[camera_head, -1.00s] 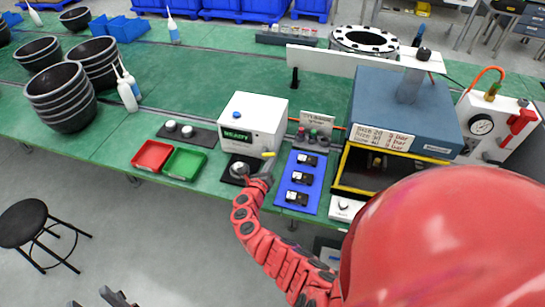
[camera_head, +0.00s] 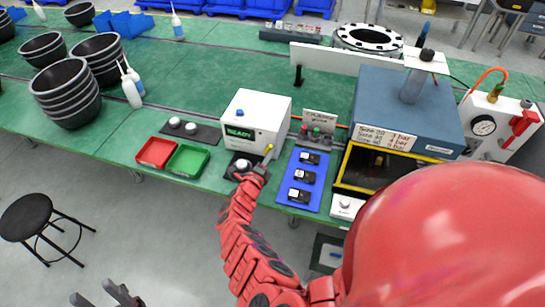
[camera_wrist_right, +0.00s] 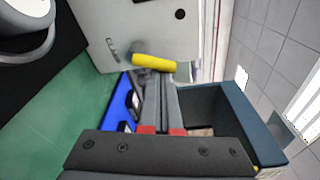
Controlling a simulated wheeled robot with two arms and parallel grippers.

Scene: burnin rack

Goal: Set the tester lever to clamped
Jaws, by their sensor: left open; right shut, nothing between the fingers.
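The tester is a white box (camera_head: 254,121) with a green READY display. Its lever (camera_head: 269,149) has a yellow grip and sits at the box's lower front right side. In the right wrist view the lever's yellow grip (camera_wrist_right: 153,62) lies across the tips of my right gripper (camera_wrist_right: 160,80). The gripper is shut with nothing between its fingers. I cannot tell whether the tips touch the lever. In the head view my right gripper (camera_head: 260,168) is just below the lever, partly hidden by its own wrist. My left gripper (camera_head: 105,296) is open and empty, low over the floor.
A black fixture with a round silver part (camera_head: 243,164) sits left of the right gripper. A blue tray (camera_head: 302,197) with several black modules is on the right. Red (camera_head: 156,152) and green (camera_head: 187,160) bins stand left. A blue-topped press (camera_head: 385,100) stands further right.

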